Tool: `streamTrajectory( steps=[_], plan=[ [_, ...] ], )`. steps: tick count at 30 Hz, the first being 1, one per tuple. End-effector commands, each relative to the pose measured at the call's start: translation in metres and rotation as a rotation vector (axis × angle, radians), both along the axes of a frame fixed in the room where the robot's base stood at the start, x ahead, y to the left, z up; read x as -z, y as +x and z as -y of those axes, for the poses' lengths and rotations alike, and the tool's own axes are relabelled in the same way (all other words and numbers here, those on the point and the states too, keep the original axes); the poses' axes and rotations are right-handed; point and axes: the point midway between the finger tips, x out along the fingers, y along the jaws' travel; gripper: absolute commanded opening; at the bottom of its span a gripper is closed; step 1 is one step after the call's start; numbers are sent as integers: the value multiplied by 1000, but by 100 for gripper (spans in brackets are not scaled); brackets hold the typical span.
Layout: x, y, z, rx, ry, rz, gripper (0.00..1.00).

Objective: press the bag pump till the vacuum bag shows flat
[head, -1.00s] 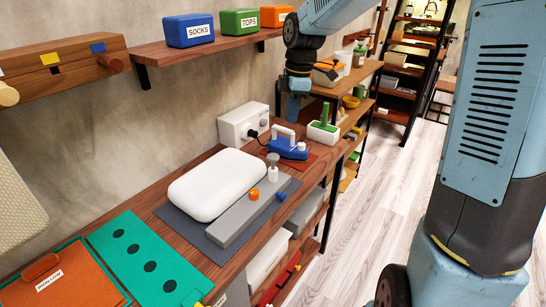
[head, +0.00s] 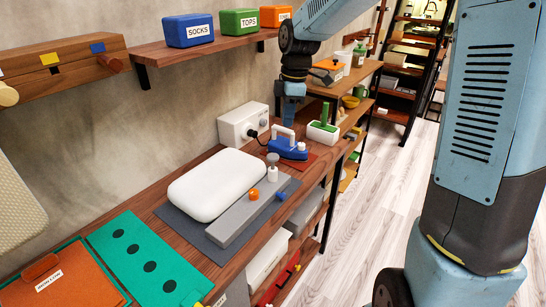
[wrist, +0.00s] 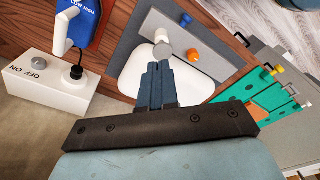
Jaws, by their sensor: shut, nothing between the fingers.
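The white vacuum bag (head: 215,184) lies plump and rounded on a grey mat. The bag pump (head: 243,216) is a long grey block along the bag's front side. Its upright plunger (head: 272,165) with a pale knob stands at the far end, and an orange knob (head: 254,194) and a blue knob (head: 281,197) sit on the pump. In the wrist view the plunger (wrist: 162,42) shows just beyond my fingertips, and the bag (wrist: 145,82) is partly hidden by my fingers. My gripper (head: 289,121) is shut and empty, above the bench beyond the plunger, apart from it.
A blue iron (head: 288,149) stands close behind the pump, beside a white switch box (head: 243,124). A green folding board (head: 146,262) lies at the near left. A wall shelf (head: 200,48) with labelled boxes overhangs the bench. Open floor lies right.

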Motion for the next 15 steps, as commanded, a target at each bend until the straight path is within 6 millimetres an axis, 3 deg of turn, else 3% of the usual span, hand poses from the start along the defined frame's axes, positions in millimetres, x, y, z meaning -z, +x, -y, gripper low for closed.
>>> streamTrajectory(
  steps=[15],
  plan=[
    [23,-3,-24,-2,-2,1,0]
  ],
)
